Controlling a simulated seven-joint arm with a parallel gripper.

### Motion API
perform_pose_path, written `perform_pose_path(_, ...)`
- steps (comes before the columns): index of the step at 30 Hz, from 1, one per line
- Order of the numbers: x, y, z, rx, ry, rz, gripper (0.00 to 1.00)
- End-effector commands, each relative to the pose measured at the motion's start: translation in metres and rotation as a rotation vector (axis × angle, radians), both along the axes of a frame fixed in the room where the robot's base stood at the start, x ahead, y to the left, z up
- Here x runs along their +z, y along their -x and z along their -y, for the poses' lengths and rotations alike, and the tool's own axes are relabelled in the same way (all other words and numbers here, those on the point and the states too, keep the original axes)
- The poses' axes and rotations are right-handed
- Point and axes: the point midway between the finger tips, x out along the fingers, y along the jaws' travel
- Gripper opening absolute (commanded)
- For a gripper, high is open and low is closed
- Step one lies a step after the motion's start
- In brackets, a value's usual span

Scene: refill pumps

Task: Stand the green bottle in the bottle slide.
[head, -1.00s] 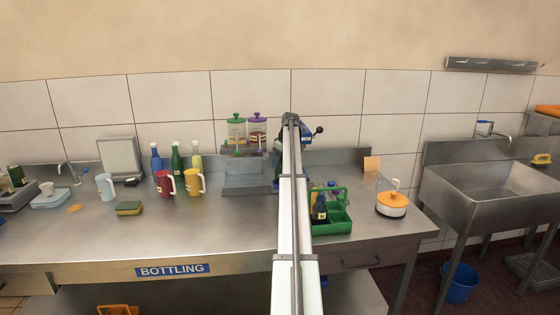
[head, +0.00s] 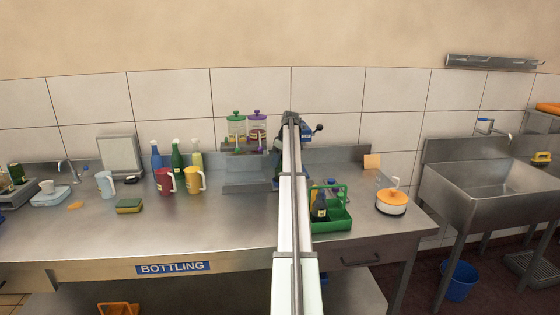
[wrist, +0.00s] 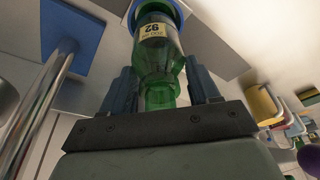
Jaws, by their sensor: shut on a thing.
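In the wrist view, a green glass bottle (wrist: 158,62) with a cream label marked 92 is between the two dark fingers of my gripper (wrist: 161,88). The gripper is shut on it near its narrow neck end, and the far end points away from the palm. That far end overlaps a round blue part (wrist: 179,12); I cannot tell whether it is inside it or only in front of it. In the head view, my arm hides most of the gripper and the held bottle. I cannot clearly identify the bottle slide.
A grey stepped stand (head: 247,174) is left of my arm, with green-lidded (head: 236,125) and purple-lidded (head: 257,125) jars behind. A green carrier (head: 333,222) with bottles is to the right.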

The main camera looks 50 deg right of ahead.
Motion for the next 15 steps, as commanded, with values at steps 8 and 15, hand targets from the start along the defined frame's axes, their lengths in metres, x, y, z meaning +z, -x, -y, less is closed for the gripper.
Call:
perform_pose_path(8,-0.0030,0.0000,0.0000,0.000,0.000,0.000,0.07)
perform_pose_path(15,-0.0058,0.0000,-0.0001,0.000,0.000,0.000,0.07)
